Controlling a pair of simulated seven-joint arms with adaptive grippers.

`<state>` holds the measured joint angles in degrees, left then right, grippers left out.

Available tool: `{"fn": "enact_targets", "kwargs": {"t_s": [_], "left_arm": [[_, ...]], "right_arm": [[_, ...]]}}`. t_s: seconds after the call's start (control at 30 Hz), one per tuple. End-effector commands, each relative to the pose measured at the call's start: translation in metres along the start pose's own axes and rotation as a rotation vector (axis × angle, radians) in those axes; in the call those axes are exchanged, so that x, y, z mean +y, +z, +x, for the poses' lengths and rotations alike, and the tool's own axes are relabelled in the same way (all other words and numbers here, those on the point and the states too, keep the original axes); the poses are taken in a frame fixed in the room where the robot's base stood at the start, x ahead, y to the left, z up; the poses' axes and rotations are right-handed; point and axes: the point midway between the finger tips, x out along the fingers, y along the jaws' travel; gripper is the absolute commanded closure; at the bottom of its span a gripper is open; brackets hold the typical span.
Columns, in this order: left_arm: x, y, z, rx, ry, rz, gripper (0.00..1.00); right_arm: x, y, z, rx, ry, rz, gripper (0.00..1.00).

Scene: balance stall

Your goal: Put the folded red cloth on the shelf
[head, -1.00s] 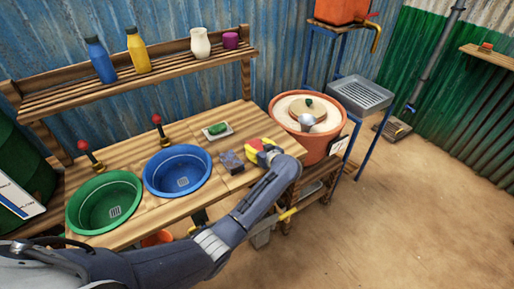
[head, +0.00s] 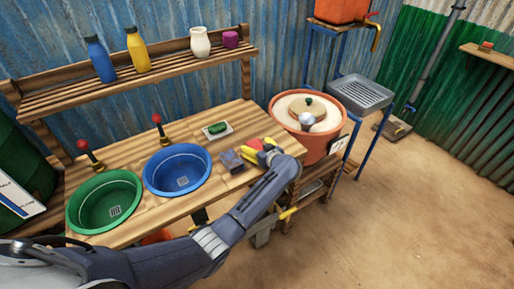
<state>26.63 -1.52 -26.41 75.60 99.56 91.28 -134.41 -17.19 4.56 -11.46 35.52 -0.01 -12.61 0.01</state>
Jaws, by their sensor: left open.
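My left gripper (head: 257,150) is over the right end of the wooden wash table, its yellow fingers spread open. A small red patch, likely the folded red cloth (head: 255,143), shows at the fingers; most of it is hidden, and I cannot tell if they touch it. The slatted wooden shelf (head: 150,79) runs along the blue wall behind the table. It carries a blue bottle, a yellow bottle, a white jug and a purple cup, with bare slats between the yellow bottle and the jug. My right gripper is not in view.
A dark purple block (head: 231,161) lies just left of the gripper. Green (head: 104,201) and blue (head: 177,171) basins, red-topped taps and a soap dish (head: 217,130) occupy the table. A large orange tub (head: 335,107) stands close at right. Another wall shelf (head: 490,57) is far right.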

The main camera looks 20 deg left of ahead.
Motion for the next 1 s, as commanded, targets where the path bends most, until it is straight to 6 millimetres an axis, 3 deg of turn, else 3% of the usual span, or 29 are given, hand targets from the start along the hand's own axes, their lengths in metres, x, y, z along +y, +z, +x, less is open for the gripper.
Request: {"fn": "enact_targets", "kwargs": {"t_s": [0.2,0.47,0.77,1.0], "left_arm": [[0.002,0.002,-0.034,-0.004,0.004,-0.004,0.24],[0.001,0.001,-0.065,-0.002,0.003,-0.003,0.24],[0.001,0.001,-0.075,-0.002,0.002,-0.002,0.24],[0.001,0.0,-0.074,-0.001,0.001,-0.001,0.24]], "right_arm": [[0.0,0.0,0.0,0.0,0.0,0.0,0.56],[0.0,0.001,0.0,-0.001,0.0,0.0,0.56],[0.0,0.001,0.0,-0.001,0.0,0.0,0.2],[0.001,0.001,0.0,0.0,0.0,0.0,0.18]]}}
